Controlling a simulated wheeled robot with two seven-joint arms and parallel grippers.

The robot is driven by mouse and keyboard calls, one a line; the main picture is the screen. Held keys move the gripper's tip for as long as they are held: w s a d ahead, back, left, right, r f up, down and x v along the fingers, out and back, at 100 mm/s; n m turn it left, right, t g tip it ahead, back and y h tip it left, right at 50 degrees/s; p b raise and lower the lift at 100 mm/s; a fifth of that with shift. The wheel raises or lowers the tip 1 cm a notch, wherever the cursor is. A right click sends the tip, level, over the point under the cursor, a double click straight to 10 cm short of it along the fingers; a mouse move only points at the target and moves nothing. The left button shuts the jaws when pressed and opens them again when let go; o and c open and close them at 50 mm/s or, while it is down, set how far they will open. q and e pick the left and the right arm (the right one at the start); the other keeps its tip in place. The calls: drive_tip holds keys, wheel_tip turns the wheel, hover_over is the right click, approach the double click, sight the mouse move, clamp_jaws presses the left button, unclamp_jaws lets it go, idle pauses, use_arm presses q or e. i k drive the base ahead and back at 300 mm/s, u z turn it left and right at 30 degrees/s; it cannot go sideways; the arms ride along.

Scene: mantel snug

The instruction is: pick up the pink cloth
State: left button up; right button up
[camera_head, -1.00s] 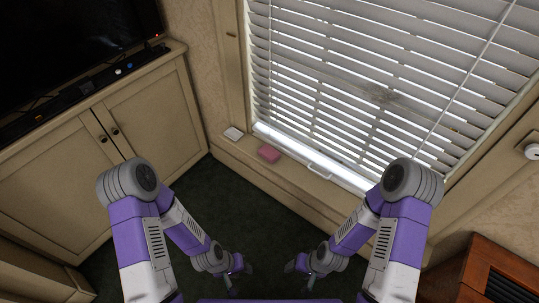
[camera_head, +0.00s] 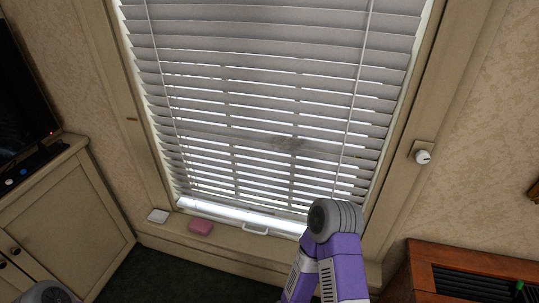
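The pink cloth (camera_head: 201,227) is a small folded block lying on the window sill (camera_head: 228,241), left of the middle of the head view. It sits just in front of the bottom rail of the blinds, and nothing touches it. My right arm shows at the lower right of the cloth, but its gripper is below the picture. Only a grey joint of my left arm shows at the bottom left edge, and its gripper is out of view too.
A white square item (camera_head: 158,216) lies left of the cloth on the sill. A white handle (camera_head: 256,230) is to its right. Blinds (camera_head: 265,110) rise behind. A cabinet (camera_head: 62,225) stands at left, a brown wooden unit (camera_head: 470,272) at right. Dark carpet (camera_head: 150,277) is bare below the sill.

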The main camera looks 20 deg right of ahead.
sight(201, 227)
drive_tip(key=z, duration=0.5)
drive_tip(key=k, duration=0.6)
drive_tip(key=i, duration=0.45)
drive_tip(key=u, duration=0.85)
drive_tip(key=i, duration=0.85)
drive_tip(key=z, duration=0.7)
drive_tip(key=i, duration=0.7)
drive_tip(key=z, duration=0.75)
